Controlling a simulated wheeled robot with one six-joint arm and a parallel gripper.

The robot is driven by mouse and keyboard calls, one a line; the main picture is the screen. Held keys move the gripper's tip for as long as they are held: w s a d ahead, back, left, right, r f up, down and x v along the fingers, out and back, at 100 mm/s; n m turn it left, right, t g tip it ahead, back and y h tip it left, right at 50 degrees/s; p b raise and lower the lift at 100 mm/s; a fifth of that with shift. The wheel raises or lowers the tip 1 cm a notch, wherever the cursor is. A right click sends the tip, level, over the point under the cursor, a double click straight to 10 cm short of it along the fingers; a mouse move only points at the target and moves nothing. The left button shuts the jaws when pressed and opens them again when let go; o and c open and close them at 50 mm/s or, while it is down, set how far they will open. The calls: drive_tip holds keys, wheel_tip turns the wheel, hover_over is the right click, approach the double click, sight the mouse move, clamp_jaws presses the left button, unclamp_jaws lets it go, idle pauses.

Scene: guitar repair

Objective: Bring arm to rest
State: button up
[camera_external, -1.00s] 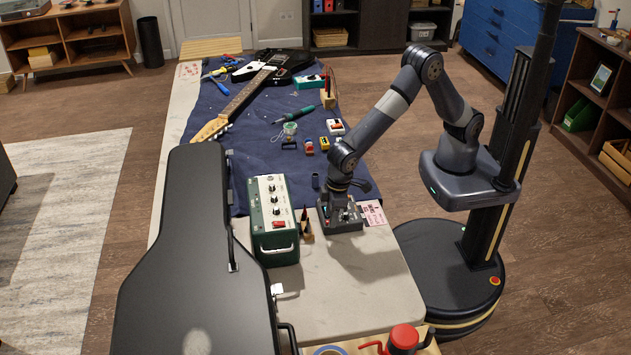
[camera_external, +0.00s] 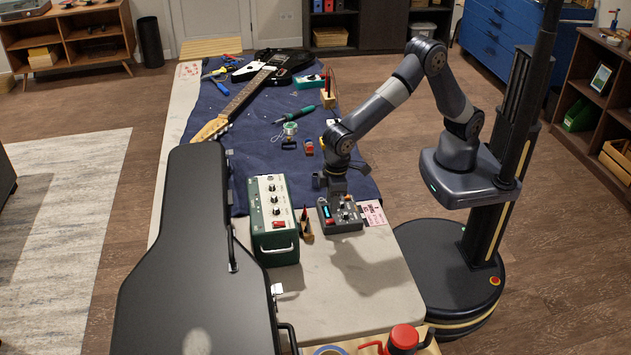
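My gripper (camera_external: 338,192) points down just above the back of a small dark grey box with knobs, a red part and a lit display (camera_external: 341,217). The box sits on the pale table beside a green amplifier-like unit. My gripper's fingertips are too small and partly hidden to tell whether they are open or shut. I see nothing clearly held in it. My arm is bent, reaching from the column at the right over the table.
A green unit with knobs (camera_external: 273,222) stands left of the box. A black guitar case (camera_external: 178,265) lies at the front left. A guitar (camera_external: 245,97) and small tools lie on the blue mat (camera_external: 200,130). A pink-printed card (camera_external: 373,212) lies right of the box.

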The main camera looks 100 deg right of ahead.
wheel_tip(320, 180, up, 6)
drive_tip(key=f, duration=0.1)
wheel_tip(320, 180, down, 11)
drive_tip(key=shift+w+f, duration=0.1)
drive_tip(key=shift+w, duration=0.05)
drive_tip(key=t+b, duration=0.2)
drive_tip(key=b, duration=0.1)
drive_tip(key=s+t+b, duration=0.1)
drive_tip(key=b, duration=0.3)
drive_tip(key=shift+t, duration=0.4)
drive_tip(key=p+v, duration=0.1)
drive_tip(key=v, duration=1)
drive_tip(key=p, duration=0.5)
hover_over(331, 220)
drive_tip(key=s, duration=0.1)
wheel_tip(331, 220, down, 4)
drive_tip(key=shift+a+r+g, duration=0.1)
drive_tip(key=shift+r+g, duration=0.15)
drive_tip(key=shift+g, duration=0.15)
drive_tip(key=shift+s+f+g+p, duration=0.1)
drive_tip(key=shift+s+g+p, duration=0.4)
drive_tip(key=shift+p, duration=0.75)
drive_tip(key=shift+s+a+r, duration=0.1)
drive_tip(key=shift+s+r, duration=0.15)
drive_tip(key=shift+r, duration=0.35)
